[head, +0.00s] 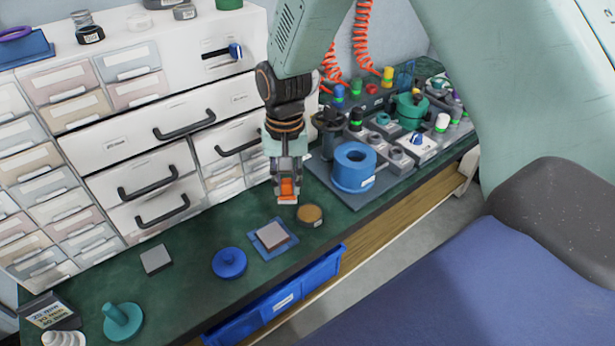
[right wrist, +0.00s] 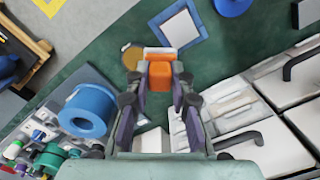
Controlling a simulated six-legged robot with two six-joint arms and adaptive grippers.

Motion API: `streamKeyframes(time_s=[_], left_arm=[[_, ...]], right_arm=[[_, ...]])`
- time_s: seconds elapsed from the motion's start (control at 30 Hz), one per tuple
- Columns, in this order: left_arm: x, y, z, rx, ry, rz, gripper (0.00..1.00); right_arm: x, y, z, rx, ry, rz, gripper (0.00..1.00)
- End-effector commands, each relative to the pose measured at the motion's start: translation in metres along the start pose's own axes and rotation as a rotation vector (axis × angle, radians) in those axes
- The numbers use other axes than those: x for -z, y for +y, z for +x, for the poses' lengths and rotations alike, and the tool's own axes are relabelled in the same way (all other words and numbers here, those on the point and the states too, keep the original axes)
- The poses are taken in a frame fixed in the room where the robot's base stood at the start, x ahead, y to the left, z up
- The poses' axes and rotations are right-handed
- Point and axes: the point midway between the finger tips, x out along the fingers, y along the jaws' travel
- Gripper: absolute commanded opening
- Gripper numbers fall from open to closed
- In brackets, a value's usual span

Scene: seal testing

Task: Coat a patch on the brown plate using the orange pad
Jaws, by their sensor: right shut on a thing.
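My right gripper (head: 288,180) is shut on the orange pad (head: 289,189), which has a pale lower edge. It holds the pad above the green bench, just behind and left of a round brown dish (head: 310,214). The pad also shows between the fingers in the right wrist view (right wrist: 160,77). A square grey-brown plate (head: 272,236) lies on a blue mat (head: 263,252) in front and to the left of the pad; I take it as the brown plate. In the right wrist view the plate (right wrist: 180,28) looks pale. The pad and plate are apart. My left gripper is not in view.
A blue knobbed disc (head: 229,263), a grey square block (head: 157,259) and a teal knobbed piece (head: 122,321) stand to the left. A blue ring (head: 353,167) stands on a grey board to the right. White drawers (head: 150,160) with handles rise behind.

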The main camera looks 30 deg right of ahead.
Motion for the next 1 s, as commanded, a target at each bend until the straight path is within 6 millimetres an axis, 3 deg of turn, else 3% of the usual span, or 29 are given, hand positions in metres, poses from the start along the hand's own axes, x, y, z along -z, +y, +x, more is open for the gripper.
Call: streamKeyframes(time_s=[0.13,0.33,0.67,1.0], left_arm=[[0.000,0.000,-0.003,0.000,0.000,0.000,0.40],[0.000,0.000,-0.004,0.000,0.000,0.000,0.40],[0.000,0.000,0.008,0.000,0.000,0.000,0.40],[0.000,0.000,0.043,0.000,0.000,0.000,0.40]], right_arm=[[0.029,0.027,0.024,-0.005,0.006,0.202,0.00],[0.048,0.050,0.041,-0.016,0.021,0.347,0.00],[0.051,0.052,0.054,-0.018,0.025,0.366,0.00],[0.051,0.051,0.082,-0.018,0.024,0.363,0.00]])
